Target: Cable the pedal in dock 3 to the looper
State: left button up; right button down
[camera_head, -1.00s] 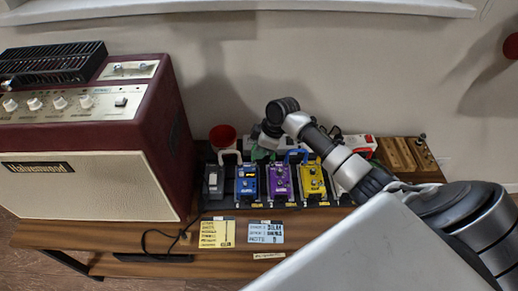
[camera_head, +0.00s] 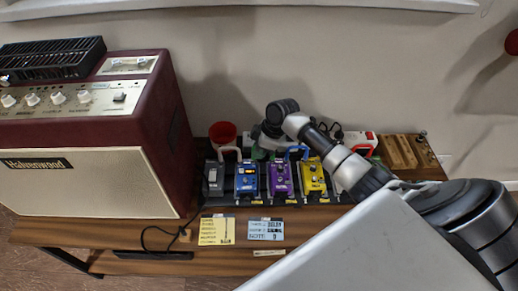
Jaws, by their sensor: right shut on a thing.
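On the black pedalboard (camera_head: 210,201) stand a grey pedal (camera_head: 215,176), a blue pedal (camera_head: 247,180), a purple pedal (camera_head: 280,178) and a yellow pedal (camera_head: 313,177), left to right. Dock labels are too small to read, and I cannot tell which pedal is the looper. A white cable (camera_head: 229,150) arches behind the grey and blue pedals. A blue cable (camera_head: 298,149) arches behind the purple and yellow ones. My right gripper (camera_head: 262,146) points down behind the blue and purple pedals, shut on a green piece (camera_head: 257,153), mostly hidden. My left gripper is not in view.
A maroon and cream amplifier (camera_head: 85,180) fills the table's left side. A red cup (camera_head: 222,134) stands behind the board. A wooden block (camera_head: 399,153) is at right. Yellow (camera_head: 216,231) and pale blue (camera_head: 265,230) note cards lie in front. My right arm crosses the board's right side.

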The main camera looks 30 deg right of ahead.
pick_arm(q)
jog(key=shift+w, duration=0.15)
pick_arm(e)
jog(key=shift+f, duration=0.1)
jog(key=c, duration=0.7)
grip_release()
jog(key=shift+o, duration=0.2)
